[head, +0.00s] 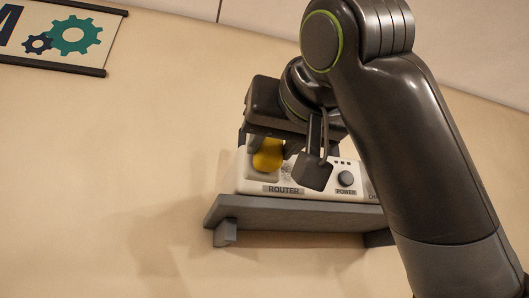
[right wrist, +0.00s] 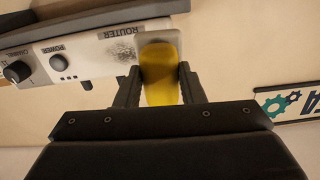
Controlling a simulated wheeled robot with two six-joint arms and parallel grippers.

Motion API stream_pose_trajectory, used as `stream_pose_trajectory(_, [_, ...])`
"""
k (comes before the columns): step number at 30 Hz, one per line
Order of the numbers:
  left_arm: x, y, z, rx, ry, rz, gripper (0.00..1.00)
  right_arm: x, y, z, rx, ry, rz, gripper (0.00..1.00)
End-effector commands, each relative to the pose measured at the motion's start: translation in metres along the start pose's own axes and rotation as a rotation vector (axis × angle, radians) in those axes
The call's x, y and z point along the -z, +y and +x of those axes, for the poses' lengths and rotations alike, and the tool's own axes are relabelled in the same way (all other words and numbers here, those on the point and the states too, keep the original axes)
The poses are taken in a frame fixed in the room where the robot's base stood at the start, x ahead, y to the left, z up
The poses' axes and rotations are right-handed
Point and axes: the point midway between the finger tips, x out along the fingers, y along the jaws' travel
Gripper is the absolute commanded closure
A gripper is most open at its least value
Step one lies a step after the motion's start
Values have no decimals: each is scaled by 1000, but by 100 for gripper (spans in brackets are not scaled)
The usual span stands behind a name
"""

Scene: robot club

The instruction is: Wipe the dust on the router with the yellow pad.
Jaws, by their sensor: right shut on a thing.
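The router (head: 312,187) is a pale box on a wall shelf, its front labelled ROUTER and POWER. In the right wrist view the router (right wrist: 90,62) appears upside down. A patch of grey dust (right wrist: 122,51) shows on its front, beside the pad; a little grey speckling (head: 286,170) shows in the head view. My right gripper (right wrist: 160,88) is shut on the yellow pad (right wrist: 160,72), also seen in the head view (head: 267,155). The pad's pale end is at the router's label end, touching or very close to the front. My left gripper is not in view.
A grey shelf (head: 290,208) with brackets carries the router. A gear poster (head: 75,36) hangs at upper left. The wall left of the shelf is clear.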

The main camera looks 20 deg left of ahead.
Motion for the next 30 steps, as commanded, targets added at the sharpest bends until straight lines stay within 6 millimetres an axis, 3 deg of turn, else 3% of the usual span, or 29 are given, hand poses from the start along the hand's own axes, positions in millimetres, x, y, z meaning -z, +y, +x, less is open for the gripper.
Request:
stream_pose_trajectory(5, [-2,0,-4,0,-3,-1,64,6,-6,0,8,8,1,89])
stream_pose_trajectory(21, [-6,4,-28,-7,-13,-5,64,6,-5,50,6,6,1,89])
stream_pose_trajectory(30, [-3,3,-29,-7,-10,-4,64,4,-5,55,7,7,0,89])
